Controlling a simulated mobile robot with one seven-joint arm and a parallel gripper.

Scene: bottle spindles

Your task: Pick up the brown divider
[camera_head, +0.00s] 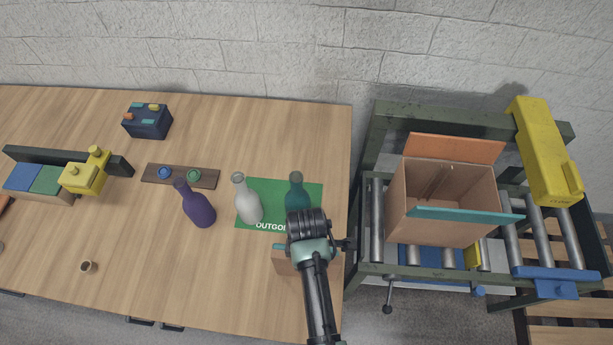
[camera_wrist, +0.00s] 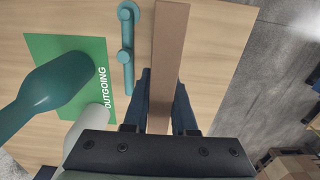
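The brown divider (camera_wrist: 168,55) shows in the wrist view as a narrow brown strip running up the picture between my two fingers. In the head view a brown panel (camera_head: 284,265) shows beside and below my gripper (camera_head: 313,222), partly hidden by my arm. I take it to be the same divider. In the wrist view my gripper (camera_wrist: 163,95) has one dark finger on each side of the strip, both very close to it. I cannot tell whether they press on it.
A teal handle-like piece (camera_wrist: 126,50) lies left of the strip. Teal (camera_head: 295,188), pale (camera_head: 246,200) and purple (camera_head: 197,205) bottles stand nearby, by the green OUTGOING mat (camera_head: 272,190). An open cardboard box (camera_head: 430,225) sits on the roller conveyor at right.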

